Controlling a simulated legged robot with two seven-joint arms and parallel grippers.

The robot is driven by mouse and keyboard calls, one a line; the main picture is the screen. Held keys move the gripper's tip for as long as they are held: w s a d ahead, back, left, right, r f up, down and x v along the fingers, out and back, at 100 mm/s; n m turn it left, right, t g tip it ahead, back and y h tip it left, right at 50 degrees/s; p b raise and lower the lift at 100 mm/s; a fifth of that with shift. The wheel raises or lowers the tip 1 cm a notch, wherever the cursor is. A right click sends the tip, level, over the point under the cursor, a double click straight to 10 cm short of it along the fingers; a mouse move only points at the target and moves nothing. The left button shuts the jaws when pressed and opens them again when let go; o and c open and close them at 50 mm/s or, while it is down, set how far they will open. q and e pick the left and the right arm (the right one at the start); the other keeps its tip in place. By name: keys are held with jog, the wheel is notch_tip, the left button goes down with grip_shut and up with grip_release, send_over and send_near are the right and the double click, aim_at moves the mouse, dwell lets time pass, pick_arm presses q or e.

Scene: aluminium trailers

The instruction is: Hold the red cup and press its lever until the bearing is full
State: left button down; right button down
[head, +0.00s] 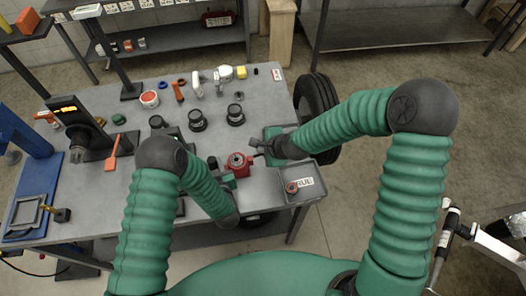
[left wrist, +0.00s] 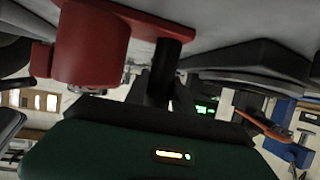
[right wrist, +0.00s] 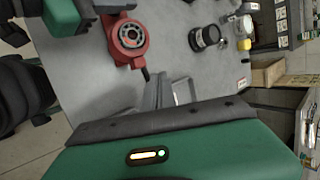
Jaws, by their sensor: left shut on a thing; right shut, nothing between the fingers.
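The red cup (head: 238,165) stands on the grey workbench near its right front edge; a round bearing shows in its top in the right wrist view (right wrist: 129,35). A short dark lever (right wrist: 146,74) sticks out from the cup's side. My left gripper (head: 229,181) is at the cup's near left side. In the left wrist view, the red body (left wrist: 92,45) is close and the fingers (left wrist: 160,88) are shut on a dark post-like part of it. My right gripper (head: 261,147) is shut and empty, just right of the cup near the lever; I cannot tell whether it touches.
A grey tray (head: 313,193) with a small red round part is at the bench's right corner. Several dark round fittings, including one at the middle (head: 236,115), stand behind the cup. A blue press (head: 33,165) is at the left.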

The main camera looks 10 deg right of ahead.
jog(key=shift+a+r, duration=0.25)
jog(key=shift+r, duration=0.55)
jog(key=shift+a+r, duration=0.3)
jog(key=shift+r, duration=0.5)
jog(key=shift+a+r, duration=0.25)
jog(key=shift+r, duration=0.55)
dwell(1.0)
jog(key=shift+w+d+f, duration=0.1)
jog(key=shift+d+f, duration=0.15)
jog(key=shift+f, duration=0.55)
jog(key=shift+s+d+f, duration=0.1)
jog(key=shift+d+f, duration=0.15)
jog(key=shift+f, duration=0.6)
jog(key=shift+w+d+f, duration=0.1)
jog(key=shift+d+f, duration=0.15)
jog(key=shift+f, duration=0.55)
jog(key=shift+f, duration=0.1)
dwell(0.9)
jog(key=shift+d+f, duration=0.1)
jog(key=shift+f, duration=0.15)
